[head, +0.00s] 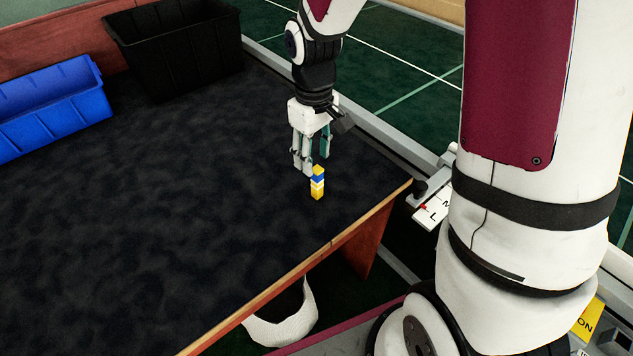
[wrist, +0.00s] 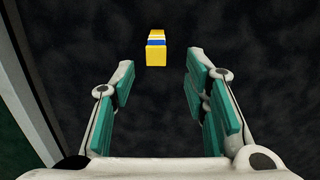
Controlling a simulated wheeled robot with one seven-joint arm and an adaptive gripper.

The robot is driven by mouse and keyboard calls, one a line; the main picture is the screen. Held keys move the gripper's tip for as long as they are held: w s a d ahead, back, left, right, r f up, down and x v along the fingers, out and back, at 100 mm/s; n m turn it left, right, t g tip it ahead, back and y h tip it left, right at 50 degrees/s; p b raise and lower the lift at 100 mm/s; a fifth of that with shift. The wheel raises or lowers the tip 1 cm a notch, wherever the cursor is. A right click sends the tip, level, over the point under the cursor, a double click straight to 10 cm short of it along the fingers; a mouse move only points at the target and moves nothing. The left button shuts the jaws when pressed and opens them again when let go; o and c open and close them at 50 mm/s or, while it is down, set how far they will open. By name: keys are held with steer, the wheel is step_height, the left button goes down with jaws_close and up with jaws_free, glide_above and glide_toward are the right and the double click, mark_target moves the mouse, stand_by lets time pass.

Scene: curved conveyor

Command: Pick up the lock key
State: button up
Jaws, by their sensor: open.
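The lock key appears to be the small yellow block with blue and white bands (head: 317,183), upright on the dark tabletop near its right front edge in the head view. It also shows in the wrist view (wrist: 156,50), beyond the fingertips and nearer the left finger. My gripper (head: 309,162) points down just behind and above it in the head view. Its two green-padded fingers (wrist: 158,68) are apart with nothing between them. I cannot tell whether a finger touches the block.
A black bin (head: 178,52) stands at the back of the dark table (head: 170,220), with a blue bin (head: 50,110) to its left. The wooden front edge (head: 300,263) is close to the block. The middle of the table is clear.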

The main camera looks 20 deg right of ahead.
mark_target(317, 169)
steer(key=shift+s+d+f+b, duration=0.15)
steer(key=shift+f+b, duration=0.1)
steer(key=shift+f, duration=1.1)
steer(key=shift+d+f+b, duration=0.15)
steer(key=shift+f+b, duration=0.05)
steer(key=shift+f, duration=1.15)
jaws_close()
